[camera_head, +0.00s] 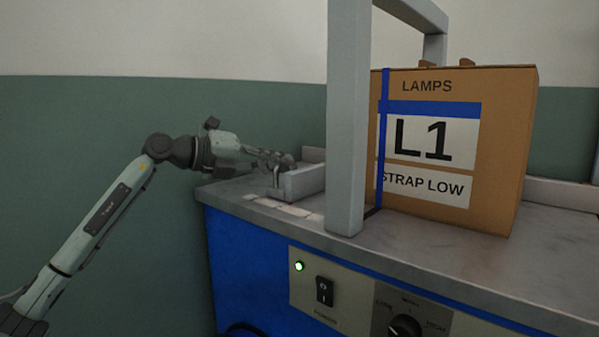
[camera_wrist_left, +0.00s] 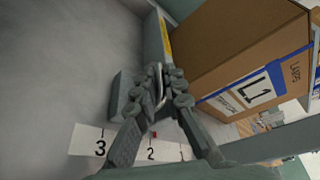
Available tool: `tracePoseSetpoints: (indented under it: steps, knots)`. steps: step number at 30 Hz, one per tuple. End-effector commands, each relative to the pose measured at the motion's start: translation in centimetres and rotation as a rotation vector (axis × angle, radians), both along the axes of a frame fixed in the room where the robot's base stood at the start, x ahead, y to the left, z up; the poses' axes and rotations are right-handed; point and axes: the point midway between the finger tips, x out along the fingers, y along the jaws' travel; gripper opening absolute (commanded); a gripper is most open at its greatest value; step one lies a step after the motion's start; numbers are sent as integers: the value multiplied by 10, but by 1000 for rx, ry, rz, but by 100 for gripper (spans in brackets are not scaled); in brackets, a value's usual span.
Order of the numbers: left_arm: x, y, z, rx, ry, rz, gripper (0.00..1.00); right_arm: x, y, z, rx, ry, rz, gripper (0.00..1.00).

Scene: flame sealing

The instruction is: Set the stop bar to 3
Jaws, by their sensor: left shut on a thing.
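The stop bar (camera_head: 305,182) is a low grey bar at the left end of the grey worktop (camera_head: 262,205). My left gripper (camera_head: 284,164) is shut on its thin metal handle, which also shows between the fingers in the left wrist view (camera_wrist_left: 160,84). A white scale strip (camera_wrist_left: 86,139) lies on the worktop below the fingers there, with 3 at left and 2 further right. A small red mark shows close to the 2. The fingers partly hide the bar and the strip. My right gripper is not in view.
A cardboard box (camera_head: 515,140) labelled L1, LAMPS and STRAP LOW, with a blue strap, stands right of a grey upright frame (camera_head: 346,120). The front panel has a power switch (camera_head: 325,291), a lit green lamp (camera_head: 299,266) and a dial (camera_head: 404,327).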

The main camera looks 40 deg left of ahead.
Motion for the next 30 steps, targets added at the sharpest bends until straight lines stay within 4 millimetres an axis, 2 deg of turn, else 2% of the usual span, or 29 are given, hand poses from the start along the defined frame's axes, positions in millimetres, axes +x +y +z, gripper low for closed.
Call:
tracePoseSetpoints:
  steps: [1,3,9,20,21,26,30]
  knots:
    - [2,19,-3,-2,8,10,0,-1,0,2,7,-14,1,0]
    - [4,39,-2,-1,9,8,0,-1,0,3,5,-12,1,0]
    - [6,74,-3,0,9,5,0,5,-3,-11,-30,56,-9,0]
    - [6,80,-5,2,10,2,0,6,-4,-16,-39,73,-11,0]
    - [6,80,-5,2,10,2,11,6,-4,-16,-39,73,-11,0]
    - [6,79,-4,1,8,2,31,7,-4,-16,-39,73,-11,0]
    - [6,79,-3,1,5,1,31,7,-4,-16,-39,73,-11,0]
